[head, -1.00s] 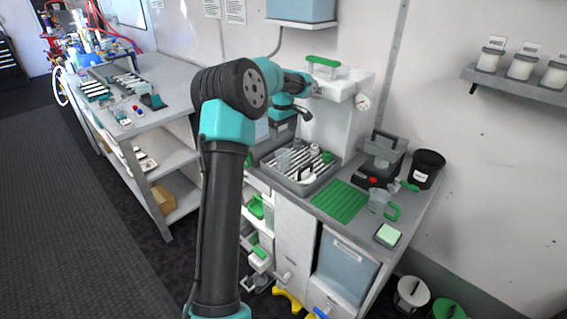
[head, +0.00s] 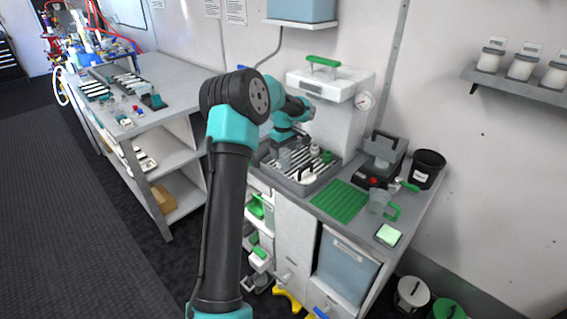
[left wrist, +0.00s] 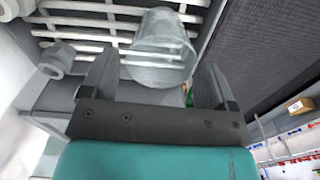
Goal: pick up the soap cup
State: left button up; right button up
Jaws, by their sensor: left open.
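The clear, see-through cup, which I take to be the soap cup (left wrist: 160,38), shows between and just past my fingertips in the left wrist view. In the head view it is mostly hidden by my gripper at the slatted drain tray (head: 297,188). My left gripper (head: 287,143) is low over the back left of the tray. In the left wrist view its two fingers (left wrist: 160,68) are apart, one on each side of the cup; I cannot tell whether they touch it. My right gripper is not in view.
A white tank with a green handle (head: 335,85) and a gauge stands behind. A green mat (head: 340,201), a jug with a green handle (head: 378,200) and a black bucket (head: 427,168) are to the right.

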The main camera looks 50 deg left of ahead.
pick_arm(q)
notch_tip(320, 180, down, 4)
jog(key=shift+d+f, duration=0.1)
jog(key=shift+f, duration=0.05)
dwell(0.5)
jog(key=c, duration=0.7)
jog(key=shift+r, duration=1.35)
jog(key=s+d, duration=0.3)
jog(key=d, duration=0.1)
jog(key=s+d+r, duration=0.1)
jog(key=s+d, duration=0.3)
jog(key=s+d+r, duration=0.1)
jog(key=s+d, duration=0.2)
jog(key=d, duration=0.1)
jog(key=shift+s+r, duration=0.15)
jog(key=shift+s, duration=0.2)
